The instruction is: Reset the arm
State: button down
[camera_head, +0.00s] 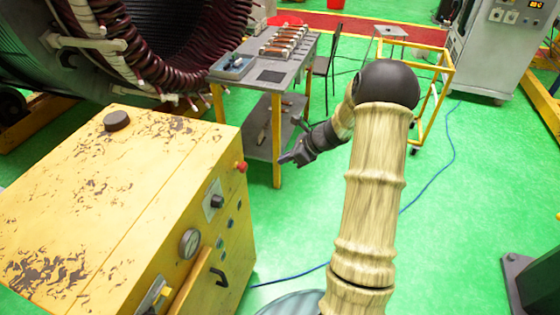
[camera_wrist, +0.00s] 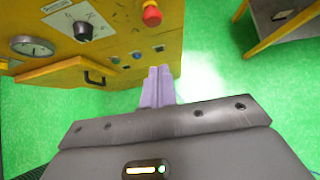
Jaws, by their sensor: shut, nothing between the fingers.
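My arm reaches forward over the green floor in the head view and bends back to the left at its dark elbow. My gripper (camera_head: 288,158) is at its end, between the yellow machine and the grey table. In the wrist view its two light fingers (camera_wrist: 158,85) are together with nothing between them. The fingers point toward the front panel of the yellow machine, apart from it as far as I can tell.
The yellow machine (camera_head: 120,190), with gauge, knobs and red button (camera_wrist: 152,14), stands at left. The grey table (camera_head: 262,88) bears copper-coloured parts and a blue tray (camera_head: 233,66). The large stator (camera_head: 130,45) is behind. A yellow-framed cart (camera_head: 432,95) stands right. A blue cable (camera_head: 440,170) crosses the floor.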

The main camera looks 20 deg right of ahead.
jog(key=s+a+r+n+g+h, duration=0.1)
jog(key=s+a+n, duration=0.3)
jog(key=s+n, duration=0.4)
jog(key=s+a+r+n+g+h, duration=0.1)
jog(key=s+a+r+n+h, duration=0.2)
jog(key=s+n, duration=0.5)
jog(key=s+a+r+n+g+h, duration=0.1)
jog(key=s+a+r+n+h, duration=0.1)
jog(key=s+a+n, duration=0.3)
jog(key=s+r+n, duration=0.1)
jog(key=s+n, duration=0.2)
jog(key=n, duration=0.2)
jog(key=shift+a+h, duration=0.2)
jog(key=shift+h, duration=0.2)
jog(key=shift+w+r, duration=0.1)
jog(key=shift+s, duration=0.2)
